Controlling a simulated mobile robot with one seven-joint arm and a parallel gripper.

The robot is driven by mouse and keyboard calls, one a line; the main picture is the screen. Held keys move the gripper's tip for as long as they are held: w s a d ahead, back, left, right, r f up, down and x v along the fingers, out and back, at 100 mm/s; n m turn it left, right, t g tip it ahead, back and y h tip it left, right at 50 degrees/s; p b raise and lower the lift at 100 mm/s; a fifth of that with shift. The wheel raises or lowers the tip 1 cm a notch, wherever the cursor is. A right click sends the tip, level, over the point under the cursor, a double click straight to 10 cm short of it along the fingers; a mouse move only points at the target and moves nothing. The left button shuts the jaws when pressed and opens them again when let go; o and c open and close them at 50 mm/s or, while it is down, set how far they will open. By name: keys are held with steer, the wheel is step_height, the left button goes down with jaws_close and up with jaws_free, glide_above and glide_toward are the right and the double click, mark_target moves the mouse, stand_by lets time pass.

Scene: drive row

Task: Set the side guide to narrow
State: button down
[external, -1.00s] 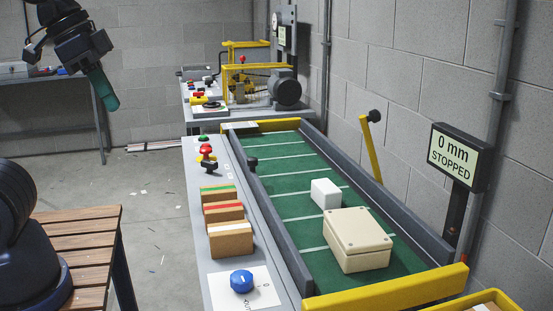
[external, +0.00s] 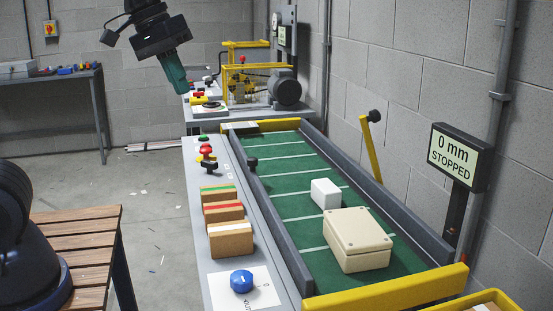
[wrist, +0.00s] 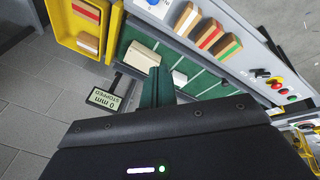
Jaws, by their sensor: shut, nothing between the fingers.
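The conveyor (external: 284,207) has a green belt with pale cross lines between two grey side rails; the near rail (external: 275,220) carries a small black knob (external: 252,163). I cannot tell which part sets the side guide. A yellow lever (external: 371,150) with a black knob stands tilted by the far rail. A black handle (external: 209,165) and a blue knob (external: 242,281) are on the near control panel. My gripper (external: 181,90), with green fingers, is shut and empty, in the air left of the conveyor's far end. Its fingers (wrist: 157,88) also show in the wrist view.
A cream box (external: 357,238) and a white box (external: 325,193) rest on the belt. A sign (external: 457,156) reads "0 mm STOPPED". A wooden bench (external: 90,225) stands at left.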

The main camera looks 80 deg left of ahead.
steer(key=w+a+f+n, duration=0.3)
steer(key=w+a+n, duration=0.2)
steer(key=a, duration=0.3)
steer(key=w+a+f+n, duration=0.4)
steer(key=a+n, duration=0.1)
steer(key=a, duration=0.3)
steer(key=w+a+f+n, duration=0.3)
steer(key=w+a+n, duration=0.2)
steer(key=a, duration=0.4)
steer(key=s+a+f+n, duration=0.1)
steer(key=a+f+n, duration=0.3)
steer(key=a+f, duration=0.2)
steer(key=s+a+f+n, duration=0.1)
steer(key=a+f+n, duration=0.3)
steer(key=a, duration=0.7)
steer(key=s+a+f+n, duration=0.1)
steer(key=a+f+n, duration=0.3)
steer(key=a+f, duration=0.4)
steer(key=shift+s+a+f+n+y, duration=0.3)
steer(key=shift+s+n, duration=0.05)
steer(key=shift+n, duration=0.05)
steer(key=x, duration=0.9)
steer(key=shift+w+f, duration=0.1)
steer(key=w, duration=0.3)
steer(key=shift+f, duration=0.3)
steer(key=shift+w, duration=0.65)
